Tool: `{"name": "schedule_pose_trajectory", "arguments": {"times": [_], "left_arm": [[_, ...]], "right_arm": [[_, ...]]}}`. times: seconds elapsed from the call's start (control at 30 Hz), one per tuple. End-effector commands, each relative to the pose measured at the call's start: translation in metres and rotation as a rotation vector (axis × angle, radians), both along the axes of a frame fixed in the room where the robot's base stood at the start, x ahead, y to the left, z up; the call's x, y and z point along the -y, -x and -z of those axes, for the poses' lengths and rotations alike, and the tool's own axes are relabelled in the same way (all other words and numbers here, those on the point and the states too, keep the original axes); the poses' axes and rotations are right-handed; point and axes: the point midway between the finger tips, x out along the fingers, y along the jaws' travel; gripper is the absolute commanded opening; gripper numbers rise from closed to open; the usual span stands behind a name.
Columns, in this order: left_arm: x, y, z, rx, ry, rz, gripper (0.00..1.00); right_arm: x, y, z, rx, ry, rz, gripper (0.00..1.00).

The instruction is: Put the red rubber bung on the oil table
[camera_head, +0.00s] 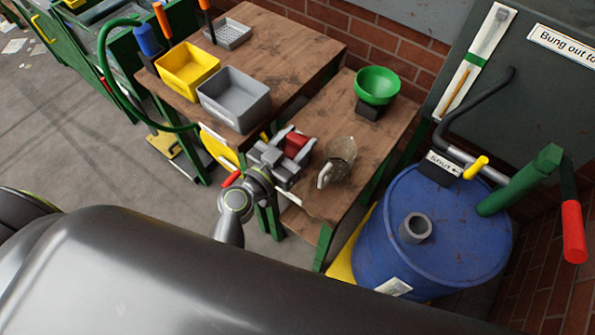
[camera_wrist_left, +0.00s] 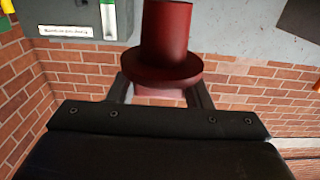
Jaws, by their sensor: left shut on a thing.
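My left gripper (camera_head: 283,155) is shut on the red rubber bung (camera_head: 297,143) in the head view. The wrist view shows the bung (camera_wrist_left: 166,38) upright between the two fingers (camera_wrist_left: 162,92), with a wide flange and a narrower top. In the head view the gripper and bung overlap the lower brown wooden table (camera_head: 386,140), which I take as the oil table. Brick wall shows behind the bung in the wrist view, so it appears held up in the air; its exact height is unclear. My right gripper is not in view.
A glass jug (camera_head: 341,152) stands just right of the bung. A green bowl or funnel (camera_head: 377,84) sits farther back on a dark stand. The blue drum (camera_head: 434,235) is at right. Yellow (camera_head: 187,70) and grey (camera_head: 233,98) bins stand on the other table.

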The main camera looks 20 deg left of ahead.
Motion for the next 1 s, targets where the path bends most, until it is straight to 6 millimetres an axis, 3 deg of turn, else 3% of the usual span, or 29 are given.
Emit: {"name": "schedule_pose_trajectory", "arguments": {"times": [0.1,0.3,0.57,0.8,1.0], "left_arm": [[0.001,0.0,0.025,-0.002,-0.001,-0.001,0.08],[0.001,0.0,0.054,-0.002,-0.002,0.0,0.08],[0.0,0.0,0.065,0.0,-0.002,0.0,0.08],[0.001,0.0,0.095,-0.001,-0.001,0.0,0.08],[0.001,0.0,0.097,0.001,-0.002,0.0,0.08]], "right_arm": [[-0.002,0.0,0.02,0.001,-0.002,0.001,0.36],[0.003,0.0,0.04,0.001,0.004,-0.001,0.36],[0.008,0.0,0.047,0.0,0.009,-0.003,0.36],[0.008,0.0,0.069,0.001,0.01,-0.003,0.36],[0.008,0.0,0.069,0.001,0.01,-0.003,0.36]]}}
